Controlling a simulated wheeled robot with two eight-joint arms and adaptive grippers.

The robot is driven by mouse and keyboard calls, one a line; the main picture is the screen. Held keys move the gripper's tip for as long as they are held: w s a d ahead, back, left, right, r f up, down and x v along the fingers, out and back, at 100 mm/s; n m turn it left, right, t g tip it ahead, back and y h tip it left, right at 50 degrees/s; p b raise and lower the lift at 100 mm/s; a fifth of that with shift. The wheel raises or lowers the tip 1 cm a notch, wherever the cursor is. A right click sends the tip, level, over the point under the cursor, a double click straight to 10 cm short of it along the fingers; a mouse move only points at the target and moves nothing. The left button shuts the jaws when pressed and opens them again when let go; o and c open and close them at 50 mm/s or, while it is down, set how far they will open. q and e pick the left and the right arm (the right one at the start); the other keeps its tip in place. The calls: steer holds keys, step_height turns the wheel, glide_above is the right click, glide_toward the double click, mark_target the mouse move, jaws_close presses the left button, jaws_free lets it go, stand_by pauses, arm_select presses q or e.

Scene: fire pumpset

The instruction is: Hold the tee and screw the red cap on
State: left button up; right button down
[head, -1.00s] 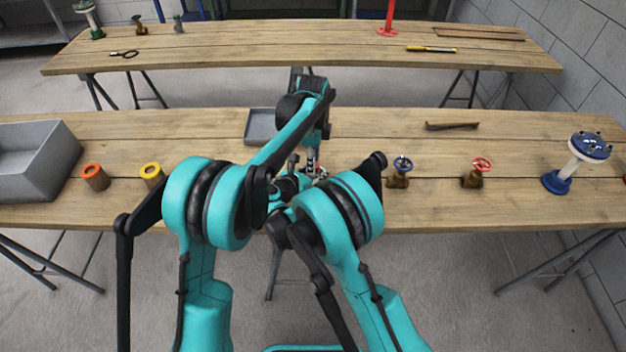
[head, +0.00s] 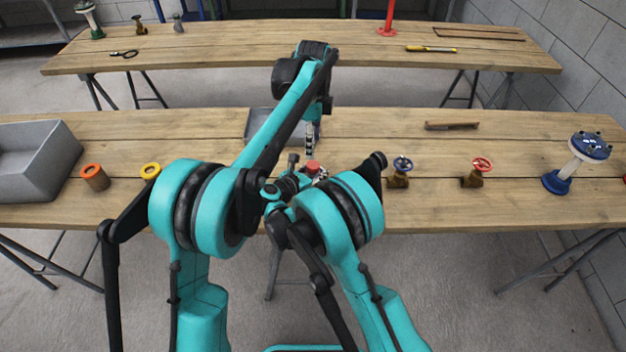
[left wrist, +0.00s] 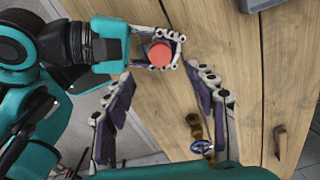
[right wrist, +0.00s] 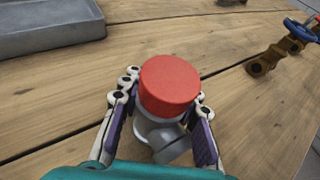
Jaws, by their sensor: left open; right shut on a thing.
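The red cap (head: 313,166) sits on top of the grey tee, flat and level in the right wrist view (right wrist: 169,85). The grey tee (right wrist: 168,140) shows below it, with a side branch pointing toward the camera. My right gripper (right wrist: 165,92) is shut on the tee, one finger on each side just under the cap. My left gripper (left wrist: 158,72) is open and empty above the cap. The cap (left wrist: 160,54) shows just beyond its fingertips in the left wrist view. In the head view my arms hide most of the tee.
A grey tray (head: 262,122) lies behind the grippers. Blue-wheel (head: 402,165) and red-wheel (head: 480,165) valves stand to the right. Orange (head: 94,176) and yellow (head: 150,171) ringed parts and a grey bin (head: 35,160) are left. A flanged blue-white pipe (head: 588,150) stands far right.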

arm_select(q)
step_height(320, 180, up, 4)
steer(key=shift+f, duration=0.1)
arm_select(e)
steer(key=c, duration=1)
jaws_free()
steer(key=v, duration=1.2)
steer(key=shift+w, duration=0.1)
